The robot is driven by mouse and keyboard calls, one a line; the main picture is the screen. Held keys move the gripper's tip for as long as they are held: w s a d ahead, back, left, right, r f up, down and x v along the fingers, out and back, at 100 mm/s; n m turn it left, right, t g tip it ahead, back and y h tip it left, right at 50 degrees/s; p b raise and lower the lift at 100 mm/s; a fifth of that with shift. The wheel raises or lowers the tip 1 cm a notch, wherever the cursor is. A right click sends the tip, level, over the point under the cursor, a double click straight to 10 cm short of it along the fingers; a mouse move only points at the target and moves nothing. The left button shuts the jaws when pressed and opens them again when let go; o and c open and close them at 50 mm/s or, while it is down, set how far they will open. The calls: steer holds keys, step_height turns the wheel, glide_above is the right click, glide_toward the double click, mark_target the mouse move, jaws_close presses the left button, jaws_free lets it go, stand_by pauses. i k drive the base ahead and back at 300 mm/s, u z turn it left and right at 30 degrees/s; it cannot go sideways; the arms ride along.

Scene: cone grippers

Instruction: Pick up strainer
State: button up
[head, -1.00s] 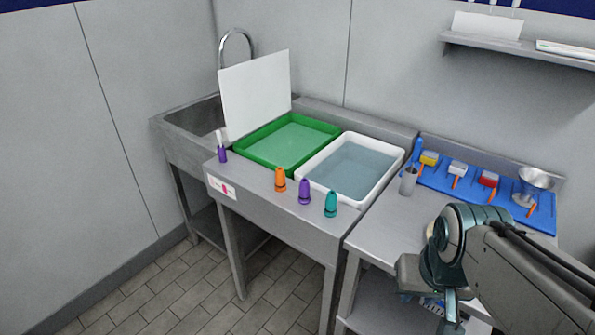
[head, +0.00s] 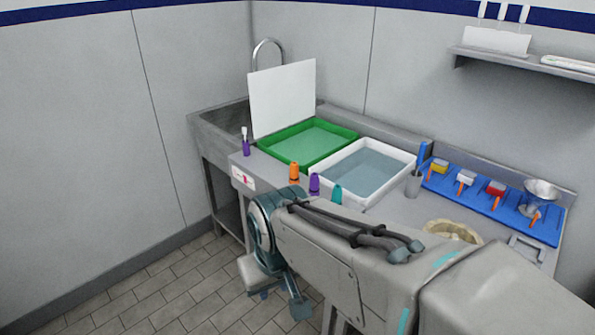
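A shiny metal cone-shaped cup (head: 541,190), which looks like the strainer, stands at the right end of the blue mat (head: 488,206). A pale round dish with a rim (head: 453,229) sits on the counter, partly hidden behind my arm; what it holds is unclear. My arm reaches across the front of the picture from the lower right. My gripper (head: 299,306) hangs low in front of the counter, well left of the metal cup and apart from it. Its fingers are too small and turned away to tell whether they are open.
Orange, purple and teal cones (head: 315,185) stand along the counter's front edge. A green tray (head: 350,133) and a white water tray (head: 408,156) lie behind them. Brushes with orange handles (head: 465,180) lie on the mat.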

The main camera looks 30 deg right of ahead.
mark_target(449, 228)
steer(key=k, duration=0.8)
steer(key=z, duration=1)
steer(key=i, duration=1)
steer(key=u, duration=0.05)
steer(key=k, duration=0.5)
steer(key=u, duration=1)
steer(key=i, duration=0.85)
steer(key=z, duration=2.3)
